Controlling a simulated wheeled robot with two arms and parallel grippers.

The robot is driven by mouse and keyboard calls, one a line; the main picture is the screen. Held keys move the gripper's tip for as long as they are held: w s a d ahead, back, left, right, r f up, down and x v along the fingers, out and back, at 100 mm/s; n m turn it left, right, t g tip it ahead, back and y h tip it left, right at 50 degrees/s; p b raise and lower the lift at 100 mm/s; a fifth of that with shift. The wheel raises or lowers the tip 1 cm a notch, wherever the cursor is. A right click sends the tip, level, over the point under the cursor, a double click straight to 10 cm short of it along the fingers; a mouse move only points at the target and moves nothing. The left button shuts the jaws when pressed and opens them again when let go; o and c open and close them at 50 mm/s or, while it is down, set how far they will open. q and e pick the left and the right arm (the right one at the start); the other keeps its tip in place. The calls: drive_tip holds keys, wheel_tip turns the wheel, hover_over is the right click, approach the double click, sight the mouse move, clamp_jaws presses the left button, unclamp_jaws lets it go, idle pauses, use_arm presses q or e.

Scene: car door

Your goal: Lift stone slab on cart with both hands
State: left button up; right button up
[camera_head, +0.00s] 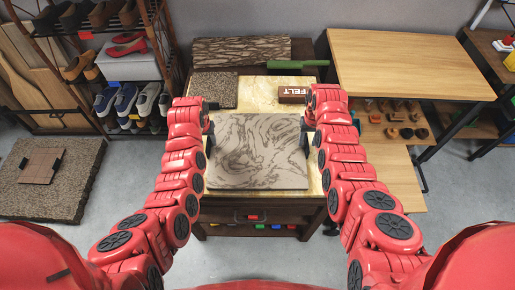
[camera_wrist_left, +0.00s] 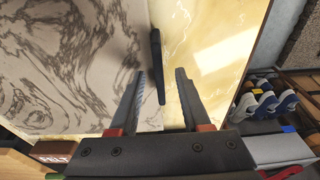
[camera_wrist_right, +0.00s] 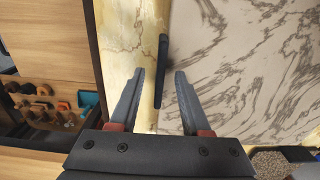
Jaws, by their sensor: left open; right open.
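The stone slab (camera_head: 257,150), grey-beige with dark wavy veins, lies flat on the cart's yellowish marbled top (camera_head: 258,97). It has a dark upright handle on its left side (camera_head: 209,143) and one on its right side (camera_head: 304,140). My left gripper (camera_wrist_left: 160,72) is open, with the left handle (camera_wrist_left: 157,65) between its fingers in the left wrist view. My right gripper (camera_wrist_right: 159,74) is open, with the right handle (camera_wrist_right: 161,68) between its fingers in the right wrist view. Neither gripper visibly squeezes a handle. In the head view my arms largely hide the fingertips.
A block marked FELT (camera_head: 293,95), a green-handled tool (camera_head: 298,64) and further slabs (camera_head: 240,51) lie at the cart's back. A shoe rack (camera_head: 125,75) stands left, a wooden table (camera_head: 405,62) right. A rough slab (camera_head: 50,185) lies on the floor at left.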

use_arm(q)
drive_tip(key=shift+f, duration=0.5)
use_arm(e)
drive_tip(key=shift+f, duration=0.55)
use_arm(q)
clamp_jaws()
use_arm(e)
clamp_jaws()
use_arm(q)
drive_tip(key=shift+r, duration=0.1)
